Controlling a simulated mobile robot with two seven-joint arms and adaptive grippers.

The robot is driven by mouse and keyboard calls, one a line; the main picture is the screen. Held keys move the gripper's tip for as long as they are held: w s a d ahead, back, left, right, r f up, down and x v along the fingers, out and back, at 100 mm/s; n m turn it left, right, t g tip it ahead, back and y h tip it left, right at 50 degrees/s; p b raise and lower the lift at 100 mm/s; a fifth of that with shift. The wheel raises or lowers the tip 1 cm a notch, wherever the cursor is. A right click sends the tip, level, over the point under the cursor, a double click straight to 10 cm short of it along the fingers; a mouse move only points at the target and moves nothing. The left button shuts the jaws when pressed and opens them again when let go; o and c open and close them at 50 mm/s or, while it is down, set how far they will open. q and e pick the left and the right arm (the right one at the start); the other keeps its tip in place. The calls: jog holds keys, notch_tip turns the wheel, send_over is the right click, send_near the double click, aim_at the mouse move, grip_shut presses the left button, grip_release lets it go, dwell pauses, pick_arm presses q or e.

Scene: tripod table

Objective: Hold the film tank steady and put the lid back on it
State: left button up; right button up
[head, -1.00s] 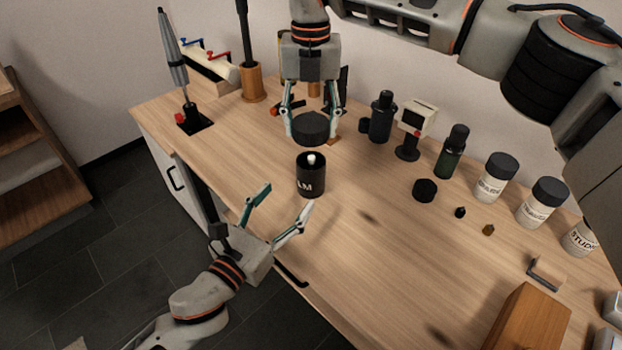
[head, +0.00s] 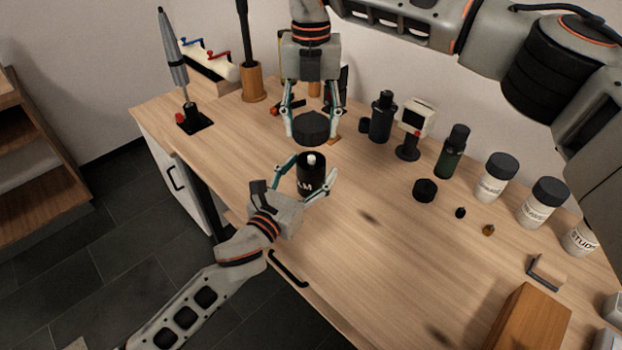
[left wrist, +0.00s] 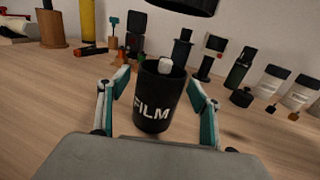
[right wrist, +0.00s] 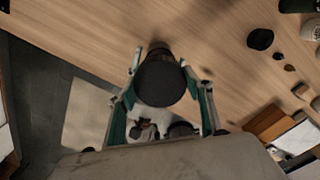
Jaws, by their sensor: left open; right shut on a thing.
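The film tank (head: 311,182) is a black open cylinder with white lettering and a pale core in its middle, upright on the table. In the left wrist view the tank (left wrist: 159,98) stands between the spread fingers. My left gripper (head: 306,180) is open around it, with gaps visible at both sides. My right gripper (head: 315,122) is shut on the round black lid (head: 311,127) and holds it above and a little behind the tank. The lid (right wrist: 160,82) fills the space between the fingers in the right wrist view and hides most of the tank.
Behind and to the right stand a dark bottle (head: 382,117), a small white device on a stand (head: 409,130), a green bottle (head: 453,150) and labelled jars (head: 495,180). A black cap (head: 424,190) lies nearer.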

aim_at(311, 156)
pick_arm(q)
jog(key=c, duration=1.7)
pick_arm(e)
jog(key=shift+f, duration=2.5)
jog(key=shift+f, duration=0.9)
jog(key=shift+f, duration=0.55)
